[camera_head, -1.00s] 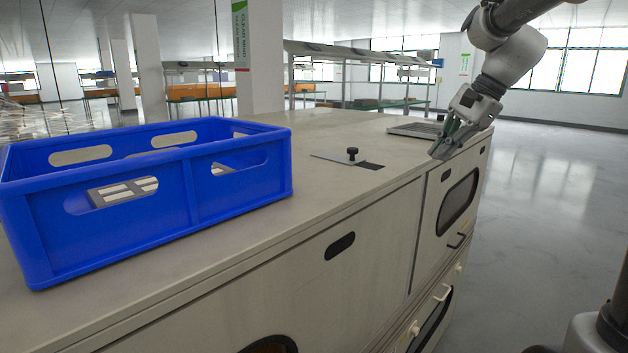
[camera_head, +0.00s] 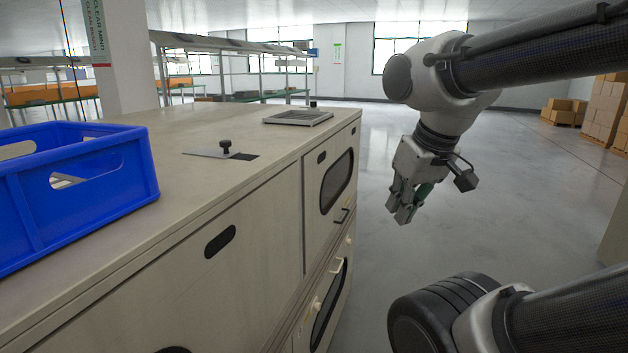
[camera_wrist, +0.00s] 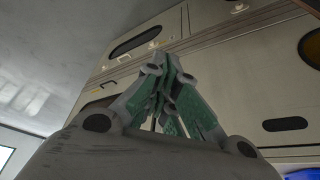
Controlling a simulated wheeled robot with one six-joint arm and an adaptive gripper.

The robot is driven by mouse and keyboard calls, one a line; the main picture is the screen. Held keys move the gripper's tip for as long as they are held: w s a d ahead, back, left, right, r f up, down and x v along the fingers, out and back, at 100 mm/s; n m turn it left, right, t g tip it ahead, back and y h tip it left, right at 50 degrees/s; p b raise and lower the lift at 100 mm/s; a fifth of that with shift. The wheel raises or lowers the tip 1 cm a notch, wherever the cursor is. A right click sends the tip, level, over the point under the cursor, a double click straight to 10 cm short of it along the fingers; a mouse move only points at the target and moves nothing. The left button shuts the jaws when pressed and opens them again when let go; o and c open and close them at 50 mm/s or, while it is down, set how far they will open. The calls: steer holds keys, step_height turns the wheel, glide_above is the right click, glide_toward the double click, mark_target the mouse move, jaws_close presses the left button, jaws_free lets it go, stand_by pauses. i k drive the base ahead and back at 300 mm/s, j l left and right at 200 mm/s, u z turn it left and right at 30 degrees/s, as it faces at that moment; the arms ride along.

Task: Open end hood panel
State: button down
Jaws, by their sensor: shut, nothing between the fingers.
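The long beige cabinet (camera_head: 250,230) has an end front panel (camera_head: 325,190) with a dark oval window (camera_head: 337,181), a small dark slot near its top and a black handle (camera_head: 342,216) at its lower edge. My gripper (camera_head: 403,218) is shut and empty, to the right of this panel, apart from it and over the floor. In the wrist view my closed green-padded fingers (camera_wrist: 165,100) point toward the cabinet fronts (camera_wrist: 215,80), with dark windows and handles beyond them. The panel appears closed.
A blue crate (camera_head: 80,205) stands on the cabinet top at left. A black knob on a plate (camera_head: 226,147) and a grey grille (camera_head: 298,117) are also on top. The floor (camera_head: 390,150) right of the cabinet is clear. Stacked cartons (camera_head: 600,110) stand far right.

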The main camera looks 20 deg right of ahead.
mark_target(318, 225)
steer(key=i+l+z, duration=0.1)
steer(key=l, duration=0.3)
steer(key=i+l+z, duration=0.1)
steer(key=i+l, duration=0.15)
steer(key=l, duration=0.15)
steer(key=i+l+z, duration=0.1)
steer(key=l, duration=0.25)
steer(key=i, duration=0.05)
